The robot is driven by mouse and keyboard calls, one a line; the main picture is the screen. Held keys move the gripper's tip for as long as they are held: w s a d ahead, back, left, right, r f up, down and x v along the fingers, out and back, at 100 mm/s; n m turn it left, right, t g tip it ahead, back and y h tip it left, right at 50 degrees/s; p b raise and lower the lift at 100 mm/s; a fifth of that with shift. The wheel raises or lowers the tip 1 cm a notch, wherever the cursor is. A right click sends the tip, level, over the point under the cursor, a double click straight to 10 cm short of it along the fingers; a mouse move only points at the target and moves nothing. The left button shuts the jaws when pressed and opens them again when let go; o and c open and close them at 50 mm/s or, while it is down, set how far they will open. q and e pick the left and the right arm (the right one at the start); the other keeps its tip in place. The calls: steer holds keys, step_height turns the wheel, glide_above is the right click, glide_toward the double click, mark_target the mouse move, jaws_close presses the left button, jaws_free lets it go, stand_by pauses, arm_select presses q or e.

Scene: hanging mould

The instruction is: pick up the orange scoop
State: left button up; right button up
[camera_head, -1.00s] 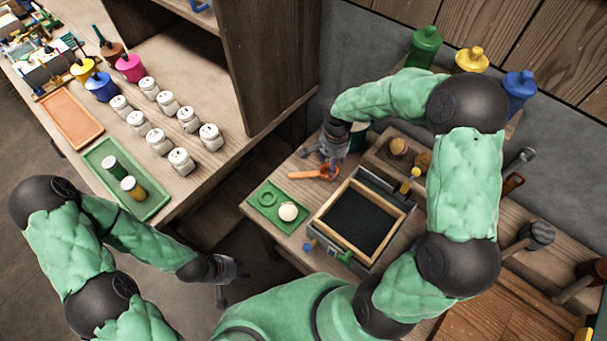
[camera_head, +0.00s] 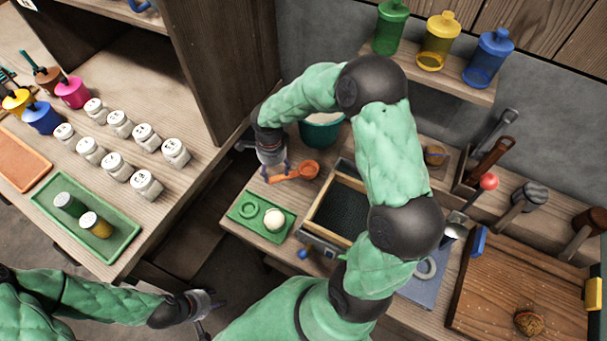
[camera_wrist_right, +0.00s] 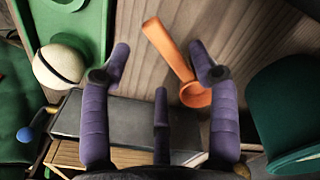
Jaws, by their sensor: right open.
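The orange scoop (camera_head: 309,169) lies on the workbench, its handle pointing left in the head view. My right gripper (camera_head: 268,168) is just above the bench at the handle end. In the right wrist view the scoop's handle (camera_wrist_right: 168,48) shows between the spread purple fingers of my right gripper (camera_wrist_right: 160,68). The bowl (camera_wrist_right: 195,94) is partly covered by one finger. The gripper is open and holds nothing; I cannot tell whether a finger touches the scoop. My left gripper (camera_head: 203,312) hangs low at the bottom, away from the bench, its jaws unclear.
A green tray (camera_head: 241,222) with a ring and a pale ball is in front of the scoop. A dark green pot (camera_head: 322,132) stands behind it. A wood-framed box (camera_head: 312,215) is at its right. White jars (camera_head: 145,184) stand on the left table.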

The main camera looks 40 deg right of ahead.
mark_target(277, 179)
step_height(277, 179, down, 6)
steer(key=b, duration=0.2)
steer(key=shift+s+f+b, duration=0.1)
steer(key=shift+f+b, duration=0.15)
steer(key=shift+b, duration=0.05)
steer(key=shift+d, duration=0.1)
steer(key=c, duration=1.1)
